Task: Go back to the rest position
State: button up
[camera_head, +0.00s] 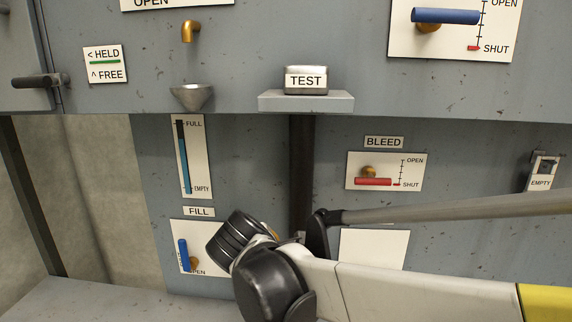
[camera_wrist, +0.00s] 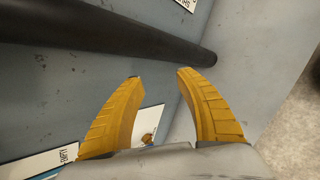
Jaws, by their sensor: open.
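My gripper (camera_wrist: 158,76) shows in the wrist view with its two yellow fingers apart and nothing between them. A dark pipe (camera_wrist: 120,40) runs across that view beyond the fingertips, in front of the grey panel. In the head view my arm reaches in from the right, and its dark wrist joints are in front of the lower panel, beside the FILL plate (camera_head: 208,232). The gripper fingers cannot be made out in the head view. The blue FILL lever (camera_head: 183,254) points up, left of my wrist.
A ledge (camera_head: 305,102) holds the TEST block (camera_head: 306,80). A funnel (camera_head: 192,96) sits under a brass spout (camera_head: 190,30). The BLEED lever (camera_head: 373,182) is red and lies level at SHUT. A blue lever (camera_head: 446,16) is at the upper right. A dark upright pipe (camera_head: 302,170) stands behind my arm.

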jog(key=s+d+f+m+g+y, duration=0.1)
jog(key=s+d+f+m, duration=0.1)
jog(key=s+d+m, duration=0.8)
jog(key=s+d+f+m+g+y, duration=0.1)
jog(key=s+d+f+m, duration=0.2)
jog(key=s+d+m, duration=0.7)
jog(key=shift+s+d+f+m, duration=0.2)
jog(key=shift+d+m, duration=0.4)
jog(key=shift+m, duration=0.3)
jog(key=shift+w+a, duration=0.1)
